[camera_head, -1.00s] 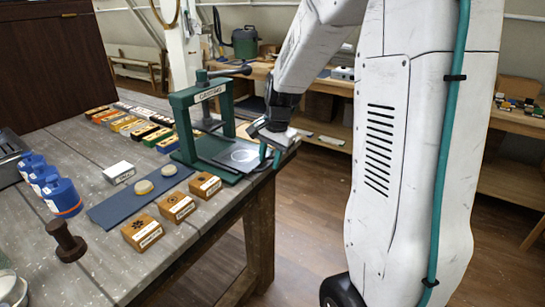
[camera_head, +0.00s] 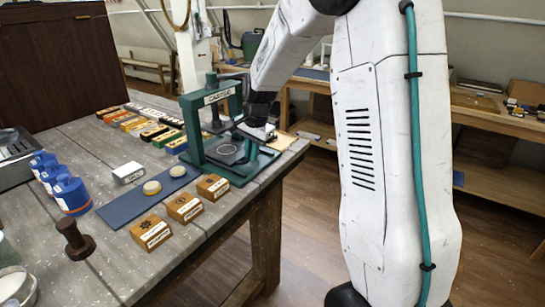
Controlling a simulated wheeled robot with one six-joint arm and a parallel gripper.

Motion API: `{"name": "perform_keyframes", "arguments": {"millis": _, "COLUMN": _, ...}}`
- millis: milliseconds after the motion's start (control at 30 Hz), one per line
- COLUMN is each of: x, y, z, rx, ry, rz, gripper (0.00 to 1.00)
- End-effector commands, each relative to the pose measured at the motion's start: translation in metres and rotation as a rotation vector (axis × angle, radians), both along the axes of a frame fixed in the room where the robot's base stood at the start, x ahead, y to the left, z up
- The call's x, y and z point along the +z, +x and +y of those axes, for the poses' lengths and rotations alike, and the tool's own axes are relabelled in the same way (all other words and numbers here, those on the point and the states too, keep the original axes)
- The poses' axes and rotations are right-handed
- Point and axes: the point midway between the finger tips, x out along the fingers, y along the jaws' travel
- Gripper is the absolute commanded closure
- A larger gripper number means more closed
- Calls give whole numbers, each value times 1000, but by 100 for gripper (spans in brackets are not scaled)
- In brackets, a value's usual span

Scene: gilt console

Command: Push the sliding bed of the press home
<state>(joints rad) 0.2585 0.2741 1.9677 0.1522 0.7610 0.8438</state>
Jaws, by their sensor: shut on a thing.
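The green press (camera_head: 212,98) stands upright near the right end of the workbench, with a labelled crossbar on top. Its sliding bed (camera_head: 211,151) is a flat plate with a dark ring design, lying low in the green base, partly under the frame. My gripper (camera_head: 256,133) is low at the right side of the press, at the outer end of the bed. It is shut and appears to hold the bed's end there. The exact contact is too small and dark to see.
A blue mat (camera_head: 146,200) with two pale discs lies in front of the press. Several wooden blocks (camera_head: 184,208), blue bottles (camera_head: 70,193) and a brown stamp (camera_head: 75,240) stand around it. A row of colored boxes (camera_head: 130,124) lies behind. The bench edge is close by on the right.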

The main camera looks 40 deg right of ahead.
Motion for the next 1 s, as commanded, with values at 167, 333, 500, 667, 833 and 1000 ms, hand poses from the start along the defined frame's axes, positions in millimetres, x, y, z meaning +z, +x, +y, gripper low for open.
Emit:
{"name": "perform_keyframes", "arguments": {"millis": 167, "x": 1, "y": 33, "z": 11, "rx": -1, "ry": -1, "rz": -5, "gripper": 100}}
{"name": "perform_keyframes", "arguments": {"millis": 333, "x": 1, "y": 40, "z": 15, "rx": 0, "ry": -1, "rz": -7, "gripper": 100}}
{"name": "perform_keyframes", "arguments": {"millis": 500, "x": 2, "y": 42, "z": 16, "rx": 0, "ry": -1, "rz": -12, "gripper": 100}}
{"name": "perform_keyframes", "arguments": {"millis": 667, "x": 2, "y": 42, "z": 15, "rx": -1, "ry": 0, "rz": -12, "gripper": 67}}
{"name": "perform_keyframes", "arguments": {"millis": 833, "x": 1, "y": 39, "z": 12, "rx": -3, "ry": 0, "rz": -7, "gripper": 67}}
{"name": "perform_keyframes", "arguments": {"millis": 1000, "x": 5, "y": 38, "z": 12, "rx": -3, "ry": 0, "rz": -6, "gripper": 67}}
